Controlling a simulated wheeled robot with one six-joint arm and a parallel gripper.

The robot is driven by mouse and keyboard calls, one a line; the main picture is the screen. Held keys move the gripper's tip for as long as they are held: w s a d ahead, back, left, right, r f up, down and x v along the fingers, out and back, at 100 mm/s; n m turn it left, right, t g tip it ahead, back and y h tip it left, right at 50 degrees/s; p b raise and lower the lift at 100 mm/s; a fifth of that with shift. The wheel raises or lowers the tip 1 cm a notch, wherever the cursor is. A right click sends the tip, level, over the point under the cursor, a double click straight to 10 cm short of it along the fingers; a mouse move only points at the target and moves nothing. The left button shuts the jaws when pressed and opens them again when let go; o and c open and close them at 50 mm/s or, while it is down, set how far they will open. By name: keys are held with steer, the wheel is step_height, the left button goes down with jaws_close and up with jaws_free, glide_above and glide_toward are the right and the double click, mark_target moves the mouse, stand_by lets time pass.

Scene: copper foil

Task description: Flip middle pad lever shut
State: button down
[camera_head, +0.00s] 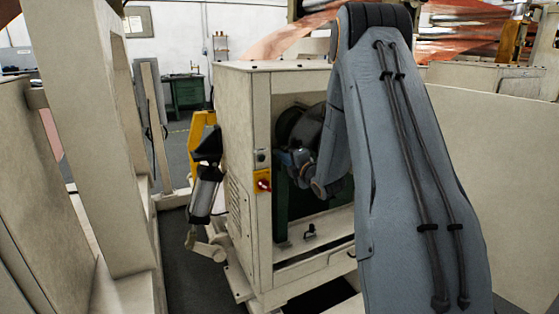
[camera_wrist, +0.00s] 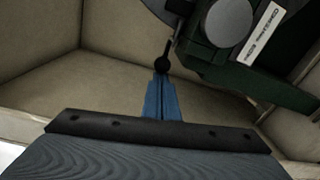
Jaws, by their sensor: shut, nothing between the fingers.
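In the wrist view a black lever with a round knob (camera_wrist: 163,64) stands out beside a dark green machine part. I cannot tell for certain that it is the middle pad lever. My gripper (camera_wrist: 161,80) has its blue fingers shut together and empty, with the tips just below the knob in the picture. I cannot tell whether they touch it. In the head view my gripper (camera_head: 287,159) reaches into the opening of a beige cabinet (camera_head: 290,85). My own arm covers much of the opening there, and I cannot make out the lever.
Beige cabinet walls (camera_wrist: 45,65) close in around the gripper. A green housing with a white label (camera_wrist: 262,32) is at upper right. A red and yellow switch (camera_head: 262,182) sits on the cabinet front. A beige frame post (camera_head: 85,130) stands at left.

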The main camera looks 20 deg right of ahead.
steer(key=shift+s+d+r, duration=0.1)
steer(key=shift+d, duration=0.5)
steer(key=shift+a, duration=0.15)
steer(key=a+f+b, duration=0.1)
steer(key=a+b, duration=0.1)
steer(key=a, duration=0.2)
steer(key=s+b, duration=0.1)
steer(key=s, duration=0.8)
steer(key=shift+d+r, duration=0.3)
steer(key=shift+d, duration=0.15)
steer(key=shift+s, duration=0.1)
